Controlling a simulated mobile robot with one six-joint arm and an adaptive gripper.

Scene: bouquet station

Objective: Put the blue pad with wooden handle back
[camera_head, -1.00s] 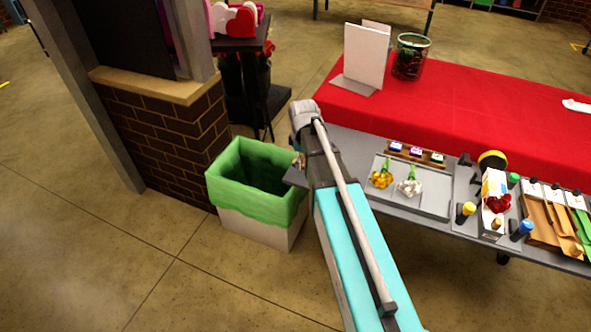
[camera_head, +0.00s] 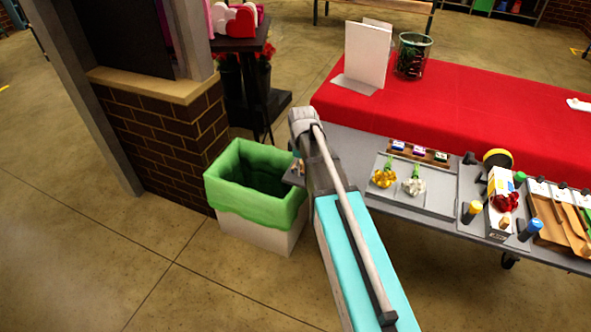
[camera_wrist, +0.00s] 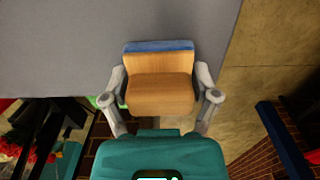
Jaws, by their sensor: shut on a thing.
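The blue pad with wooden handle (camera_wrist: 160,82) is in my gripper (camera_wrist: 161,90), its light wooden block between the two grey fingers in the wrist view. A blue band runs along its far edge. Beyond it, the wrist view shows a flat grey surface (camera_wrist: 70,45); I cannot tell whether the pad touches it. In the head view my arm hides most of the gripper, and only a small wood-coloured bit shows beside the arm, near the bin. A wooden rack (camera_head: 428,163) with blue, purple and green-marked white blocks stands on the grey table (camera_head: 345,143).
A bin with a green liner (camera_head: 230,208) stands left of my arm, beside a brick pillar (camera_head: 150,135). A tray (camera_head: 440,205) holds yellow and white flowers. Bottles, a box and wooden tools crowd the table's right side. A red-covered table (camera_head: 480,115) lies behind.

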